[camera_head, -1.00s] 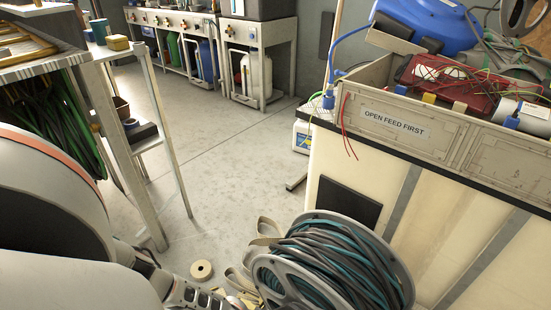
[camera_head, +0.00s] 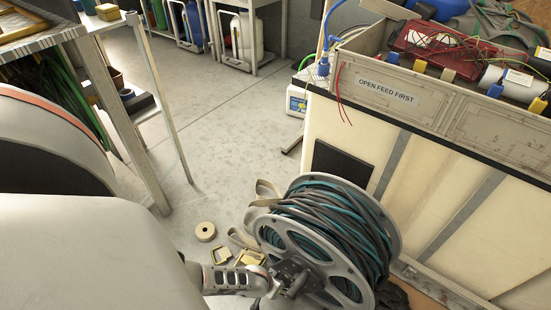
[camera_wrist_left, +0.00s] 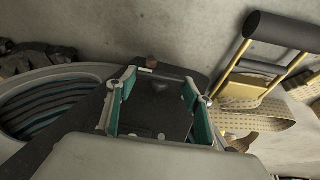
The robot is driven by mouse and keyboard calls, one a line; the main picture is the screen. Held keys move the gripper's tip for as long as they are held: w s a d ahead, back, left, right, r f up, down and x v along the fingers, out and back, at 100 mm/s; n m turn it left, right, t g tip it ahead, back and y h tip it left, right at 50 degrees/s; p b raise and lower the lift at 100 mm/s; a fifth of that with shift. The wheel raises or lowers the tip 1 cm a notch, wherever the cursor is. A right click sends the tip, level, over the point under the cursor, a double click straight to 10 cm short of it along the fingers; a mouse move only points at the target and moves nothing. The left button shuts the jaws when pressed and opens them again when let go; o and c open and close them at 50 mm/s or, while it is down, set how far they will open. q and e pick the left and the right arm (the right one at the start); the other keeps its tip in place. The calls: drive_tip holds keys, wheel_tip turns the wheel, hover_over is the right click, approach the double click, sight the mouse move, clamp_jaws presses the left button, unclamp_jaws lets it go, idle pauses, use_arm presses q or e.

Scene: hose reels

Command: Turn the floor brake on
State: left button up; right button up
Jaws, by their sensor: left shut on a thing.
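A grey hose reel (camera_head: 372,204) wound with dark and teal hose stands on the floor in the head view. Its flange and hose also show at the left of the left wrist view (camera_wrist_left: 50,110). My left gripper (camera_head: 288,281) is at the reel's near-side hub. In the left wrist view my left gripper (camera_wrist_left: 156,88) has its teal-padded fingers on both sides of a dark flat piece (camera_wrist_left: 158,112), with a small brown knob (camera_wrist_left: 151,62) beyond. I cannot tell whether this dark piece is the floor brake. My right gripper is out of view.
A cream cabinet (camera_head: 428,185) stands right behind the reel. A tape roll (camera_head: 205,231) and yellow pieces (camera_head: 221,254) lie left of it. A shelf rack (camera_head: 168,110) stands at left. A black-handled yellow frame (camera_wrist_left: 268,62) and webbing strap (camera_wrist_left: 245,122) are at right in the wrist view.

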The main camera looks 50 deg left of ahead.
use_arm(q)
drive_tip(key=shift+w+r+y, duration=0.15)
drive_tip(key=shift+w+y, duration=0.05)
drive_tip(key=shift+y, duration=0.2)
drive_tip(key=o, duration=1.1)
drive_tip(key=shift+s, duration=0.15)
drive_tip(key=shift+s+d, duration=0.1)
drive_tip(key=shift+s, duration=0.05)
drive_tip(key=v, duration=1.1)
drive_tip(key=shift+r, duration=0.45)
